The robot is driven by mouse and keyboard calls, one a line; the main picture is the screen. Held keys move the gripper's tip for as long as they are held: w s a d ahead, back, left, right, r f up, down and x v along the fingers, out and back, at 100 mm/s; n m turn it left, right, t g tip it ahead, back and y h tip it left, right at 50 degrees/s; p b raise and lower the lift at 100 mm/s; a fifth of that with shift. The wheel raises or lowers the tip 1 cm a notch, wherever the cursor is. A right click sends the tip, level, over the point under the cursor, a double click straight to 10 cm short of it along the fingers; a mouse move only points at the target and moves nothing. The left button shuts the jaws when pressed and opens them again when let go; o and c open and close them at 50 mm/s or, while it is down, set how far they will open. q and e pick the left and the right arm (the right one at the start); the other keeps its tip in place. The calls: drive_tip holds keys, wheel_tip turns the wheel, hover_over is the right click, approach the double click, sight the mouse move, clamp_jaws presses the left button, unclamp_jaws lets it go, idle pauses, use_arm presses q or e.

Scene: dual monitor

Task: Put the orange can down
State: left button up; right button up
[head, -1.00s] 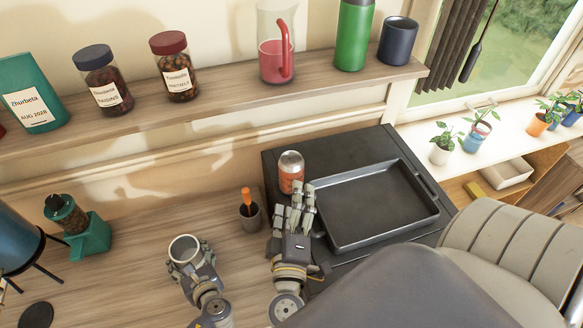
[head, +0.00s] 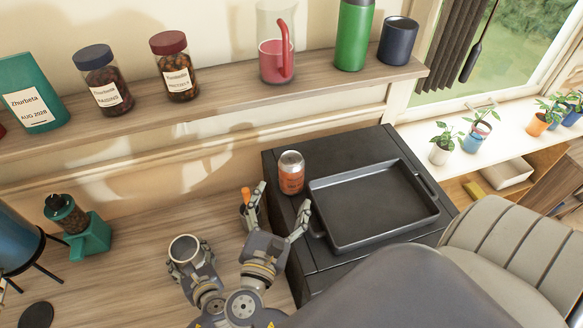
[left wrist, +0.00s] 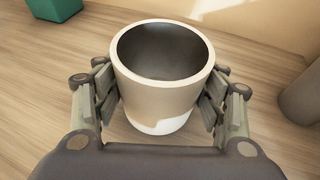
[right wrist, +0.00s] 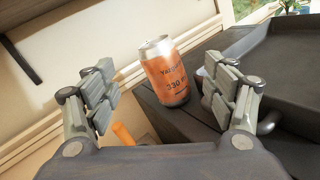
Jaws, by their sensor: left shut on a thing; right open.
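The orange can (head: 291,173) stands upright on the dark cabinet top, beside the black tray's left edge. In the right wrist view the can (right wrist: 164,72) shows beyond and between the fingers, apart from them. My right gripper (head: 279,207) is open and empty, in front of the can and to its lower left. My left gripper (head: 189,254) is shut on a white cup. In the left wrist view the cup (left wrist: 160,95) sits upright between the fingers, over the wooden counter.
The black tray (head: 338,241) covers most of the dark cabinet top (head: 283,157). An orange-handled tool (head: 246,195) shows behind my right gripper. A teal grinder (head: 90,238) stands on the counter at left. A shelf (head: 225,103) with jars runs above.

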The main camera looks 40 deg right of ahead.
sight(288, 174)
drive_tip(key=w+d+n, duration=0.3)
drive_tip(key=w+d, duration=0.1)
drive_tip(key=shift+w+d+r+g, duration=0.1)
drive_tip(key=shift+w+d+g, duration=0.15)
drive_tip(key=shift+d+g, duration=0.05)
drive_tip(key=shift+f+x, duration=0.2)
drive_tip(key=shift+x, duration=1.15)
drive_tip(key=shift+f+x, duration=0.15)
drive_tip(key=shift+x, duration=1.25)
drive_tip(key=shift+w+a, duration=0.1)
drive_tip(key=shift+a, duration=0.1)
drive_tip(key=c, duration=1.6)
drive_tip(key=shift+o, duration=0.2)
wheel_tip(288, 174, up, 10)
drive_tip(key=shift+r, duration=0.1)
